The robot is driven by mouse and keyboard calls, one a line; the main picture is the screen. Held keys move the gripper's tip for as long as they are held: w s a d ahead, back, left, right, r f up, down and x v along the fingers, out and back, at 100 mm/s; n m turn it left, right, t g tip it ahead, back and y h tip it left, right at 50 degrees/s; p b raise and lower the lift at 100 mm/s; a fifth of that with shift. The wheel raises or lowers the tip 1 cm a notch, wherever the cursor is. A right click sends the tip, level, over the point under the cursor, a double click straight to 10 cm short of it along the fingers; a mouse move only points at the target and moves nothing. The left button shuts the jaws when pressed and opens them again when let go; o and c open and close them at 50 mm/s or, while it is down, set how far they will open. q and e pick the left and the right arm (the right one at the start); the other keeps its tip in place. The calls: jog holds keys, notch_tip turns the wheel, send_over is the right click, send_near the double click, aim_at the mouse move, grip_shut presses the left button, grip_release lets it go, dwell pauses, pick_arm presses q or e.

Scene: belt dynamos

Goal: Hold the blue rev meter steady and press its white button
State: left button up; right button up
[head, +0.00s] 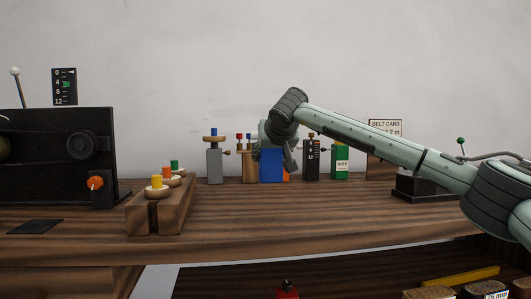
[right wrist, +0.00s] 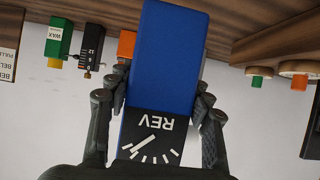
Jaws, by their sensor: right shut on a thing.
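The blue rev meter (head: 271,167) is at the back of the bench in the head view, upright among other small items. In the right wrist view the blue rev meter (right wrist: 163,60) appears upside down, with a black face marked REV and a white dial. My right gripper (head: 277,143) comes from above and right and is shut on the meter. In the wrist view its dark fingers (right wrist: 158,112) press on both sides of it. The white button shows in neither view. I cannot tell whether the meter's base touches the bench. My left gripper is not in view.
A grey block (head: 214,165) and a wooden holder (head: 248,165) stand left of the meter. An orange item, a black block (head: 312,160) and a green WAX box (head: 340,162) stand right. A wooden rack (head: 160,205) is nearer left. The bench front middle is clear.

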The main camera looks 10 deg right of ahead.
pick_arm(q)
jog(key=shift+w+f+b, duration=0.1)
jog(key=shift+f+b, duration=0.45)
pick_arm(e)
jog(key=shift+w+d+f, duration=0.45)
jog(key=shift+d+f, duration=0.95)
jog(key=shift+d, duration=0.2)
jog(key=shift+w+d+f, duration=0.5)
jog(key=shift+d+f, duration=0.85)
jog(key=shift+d, duration=0.3)
jog(key=shift+w+d+f, duration=0.45)
jog(key=shift+d+f, duration=0.95)
jog(key=shift+d, duration=0.2)
jog(key=shift+f, duration=0.1)
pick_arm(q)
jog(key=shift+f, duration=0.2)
pick_arm(e)
jog(key=shift+f, duration=0.3)
jog(key=shift+f, duration=0.15)
jog(key=shift+f, duration=0.2)
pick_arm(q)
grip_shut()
